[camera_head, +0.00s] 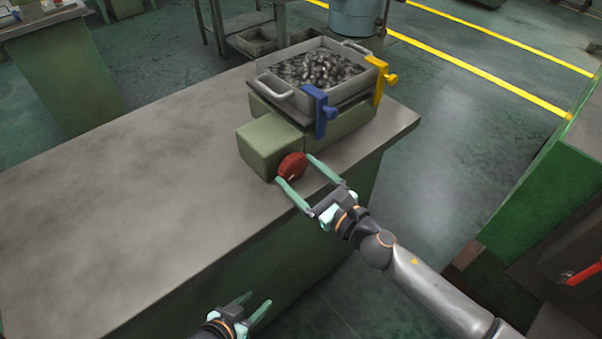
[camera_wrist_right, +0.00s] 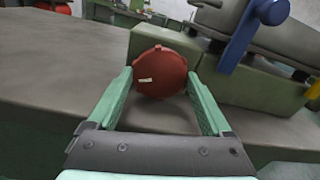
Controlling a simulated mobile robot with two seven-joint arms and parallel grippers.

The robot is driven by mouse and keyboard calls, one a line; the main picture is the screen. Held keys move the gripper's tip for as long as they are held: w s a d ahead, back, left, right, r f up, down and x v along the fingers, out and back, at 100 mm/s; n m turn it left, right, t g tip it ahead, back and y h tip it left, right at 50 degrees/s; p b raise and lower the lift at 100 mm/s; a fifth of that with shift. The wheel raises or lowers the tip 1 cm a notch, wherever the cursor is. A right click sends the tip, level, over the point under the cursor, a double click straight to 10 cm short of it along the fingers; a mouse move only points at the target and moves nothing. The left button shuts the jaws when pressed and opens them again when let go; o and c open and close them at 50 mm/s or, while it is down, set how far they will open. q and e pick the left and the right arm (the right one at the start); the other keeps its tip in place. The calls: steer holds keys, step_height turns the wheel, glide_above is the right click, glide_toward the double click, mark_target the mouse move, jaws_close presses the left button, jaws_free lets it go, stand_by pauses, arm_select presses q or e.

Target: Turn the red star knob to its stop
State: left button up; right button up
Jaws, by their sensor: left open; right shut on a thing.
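The red star knob (camera_head: 292,165) sits on the front face of a green block (camera_head: 265,150) at the edge of the bench. My right gripper (camera_head: 294,169) is shut on it, one finger on each side. In the right wrist view the knob (camera_wrist_right: 161,66) faces the camera between the two green fingers (camera_wrist_right: 160,78), with a small pale mark left of its middle. Its far side is hidden. My left gripper (camera_head: 257,300) is open and empty, low in the head view, in front of the bench and apart from the knob.
A metal tray of small metal parts (camera_head: 284,96) stands on the green machine, with a blue clamp (camera_head: 321,110) and a yellow clamp (camera_head: 381,80) at its side. The grey bench top (camera_head: 110,210) is bare to the left. A green cabinet (camera_head: 540,190) stands at right.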

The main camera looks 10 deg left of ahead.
steer(key=shift+m, duration=0.3)
steer(key=m+p, duration=0.1)
steer(key=m, duration=0.1)
steer(key=shift+m, duration=0.3)
steer(key=shift+m+p, duration=0.5)
steer(key=shift+m, duration=1.3)
steer(key=o, duration=1.2)
steer(key=shift+c, duration=0.2)
steer(key=v, duration=1.2)
steer(key=shift+s+d+b, duration=0.15)
steer(key=shift+d+b, duration=0.1)
steer(key=shift+b, duration=0.15)
steer(key=shift+r, duration=0.15)
